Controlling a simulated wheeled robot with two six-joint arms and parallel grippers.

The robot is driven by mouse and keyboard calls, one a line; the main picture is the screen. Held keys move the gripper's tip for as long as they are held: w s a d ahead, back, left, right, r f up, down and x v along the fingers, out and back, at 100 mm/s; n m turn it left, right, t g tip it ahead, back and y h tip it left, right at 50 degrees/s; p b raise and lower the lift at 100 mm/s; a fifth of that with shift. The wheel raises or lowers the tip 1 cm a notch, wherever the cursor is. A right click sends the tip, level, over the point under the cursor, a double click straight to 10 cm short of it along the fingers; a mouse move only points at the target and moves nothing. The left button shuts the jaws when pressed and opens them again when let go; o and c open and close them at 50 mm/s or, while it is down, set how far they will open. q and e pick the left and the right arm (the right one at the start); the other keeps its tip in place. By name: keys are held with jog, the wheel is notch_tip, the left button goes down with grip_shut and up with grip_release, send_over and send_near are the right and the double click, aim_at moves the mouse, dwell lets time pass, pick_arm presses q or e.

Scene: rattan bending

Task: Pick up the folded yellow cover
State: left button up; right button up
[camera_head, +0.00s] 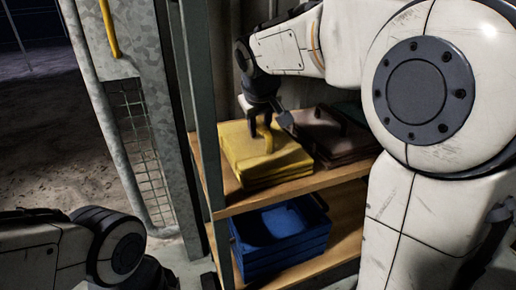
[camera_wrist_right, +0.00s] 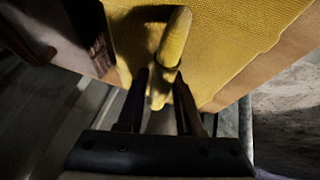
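The folded yellow cover (camera_head: 262,158) lies as a flat stack on the upper wooden shelf, with a raised yellow strap on top. It fills the upper part of the right wrist view (camera_wrist_right: 225,35), where the strap (camera_wrist_right: 174,38) stands out from it. My right gripper (camera_head: 268,127) points down over the cover, at the strap. In the right wrist view its two dark fingers (camera_wrist_right: 161,82) are apart, with the strap's lower part between them and a dark gap visible. My left arm shows at the lower left of the head view; its fingers are out of view.
A dark brown folded stack (camera_head: 327,137) lies right beside the yellow cover on the shelf (camera_head: 236,204). A blue crate (camera_head: 280,240) stands on the level below. A grey shelf post (camera_head: 207,120) rises just left of the cover. Open floor lies further left.

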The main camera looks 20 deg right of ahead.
grip_shut()
dwell(1.2)
